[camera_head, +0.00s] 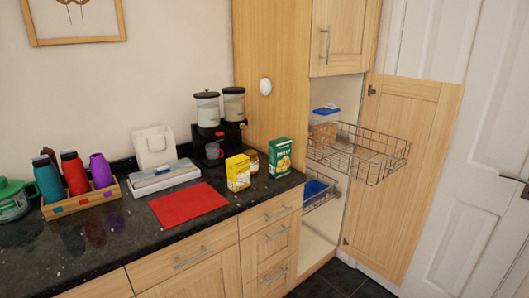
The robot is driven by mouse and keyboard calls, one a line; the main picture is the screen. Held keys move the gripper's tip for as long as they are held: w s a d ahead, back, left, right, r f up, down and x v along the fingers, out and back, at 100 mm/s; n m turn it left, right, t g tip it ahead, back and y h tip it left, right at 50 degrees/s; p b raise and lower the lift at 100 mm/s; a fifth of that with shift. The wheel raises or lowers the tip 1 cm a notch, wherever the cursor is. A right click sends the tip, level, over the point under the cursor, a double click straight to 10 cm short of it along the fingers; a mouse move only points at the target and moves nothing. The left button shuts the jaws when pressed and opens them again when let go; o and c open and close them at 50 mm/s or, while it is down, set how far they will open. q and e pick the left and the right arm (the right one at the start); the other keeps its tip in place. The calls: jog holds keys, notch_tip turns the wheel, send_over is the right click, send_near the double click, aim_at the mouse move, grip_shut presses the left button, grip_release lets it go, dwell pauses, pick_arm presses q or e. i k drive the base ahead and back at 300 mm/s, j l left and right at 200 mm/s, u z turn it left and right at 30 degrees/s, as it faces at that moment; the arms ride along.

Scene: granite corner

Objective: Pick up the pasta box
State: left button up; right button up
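A green box (280,158) with pale lettering and a yellow picture stands upright near the right end of the dark countertop (135,237). It looks like the pasta box, though the lettering is small. A yellow box (238,172) stands to its left, a little apart. A small jar (252,161) stands between and behind the two boxes, partly hidden. Neither of my grippers shows in the head view.
A red mat (188,204) lies left of the yellow box. A black dispenser (217,135) stands behind. A wooden tray (80,200) holds bottles at left. A pull-out wire basket (372,158) and open cupboard door (400,185) stick out right of the counter.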

aim_at(280, 149)
jog(key=i+j+u, duration=0.15)
jog(key=i, duration=0.45)
jog(key=i+j+u, duration=0.15)
jog(key=i, duration=0.4)
jog(key=i+j+u, duration=0.1)
jog(key=i, duration=0.5)
jog(key=j, duration=0.15)
